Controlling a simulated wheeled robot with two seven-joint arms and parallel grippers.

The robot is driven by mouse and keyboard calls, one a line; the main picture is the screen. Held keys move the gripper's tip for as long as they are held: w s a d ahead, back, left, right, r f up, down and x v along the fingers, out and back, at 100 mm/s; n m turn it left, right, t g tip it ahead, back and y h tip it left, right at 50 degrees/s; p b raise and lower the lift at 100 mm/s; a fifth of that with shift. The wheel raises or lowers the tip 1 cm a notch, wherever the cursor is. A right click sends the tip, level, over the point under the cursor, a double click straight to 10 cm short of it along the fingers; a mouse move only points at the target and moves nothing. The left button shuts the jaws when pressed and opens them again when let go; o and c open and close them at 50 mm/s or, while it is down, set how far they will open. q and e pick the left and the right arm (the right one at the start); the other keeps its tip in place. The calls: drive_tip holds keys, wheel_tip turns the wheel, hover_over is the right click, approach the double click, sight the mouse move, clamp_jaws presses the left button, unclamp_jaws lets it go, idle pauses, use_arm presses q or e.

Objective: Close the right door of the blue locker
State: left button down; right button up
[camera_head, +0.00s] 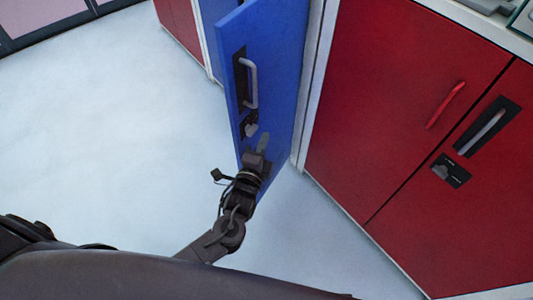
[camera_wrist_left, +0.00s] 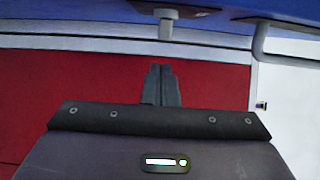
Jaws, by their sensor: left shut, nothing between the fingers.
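The blue locker's door (camera_head: 285,70) stands open in the head view, swung out toward me. It has a grey bar handle (camera_head: 251,84) on a black plate and a small latch (camera_head: 249,127) below. In the left wrist view the blue door (camera_wrist_left: 100,9) crosses the top edge, with a light bar handle (camera_wrist_left: 262,42) at the right. My left gripper (camera_head: 263,142) is shut and empty in front of the door's lower part, below the latch. Its closed fingers (camera_wrist_left: 160,72) also show in the wrist view. I cannot tell whether they touch the door. My right gripper is out of view.
Red cabinet doors (camera_head: 410,110) with a red handle (camera_head: 446,104) and a grey handle (camera_head: 481,132) stand to the right. Another red panel (camera_head: 180,22) is at the far left of the locker. The pale floor (camera_head: 110,120) to the left is clear.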

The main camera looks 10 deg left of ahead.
use_arm(q)
drive_tip(key=shift+w+a, duration=0.2)
drive_tip(key=shift+a, duration=0.7)
drive_tip(key=shift+a, duration=0.1)
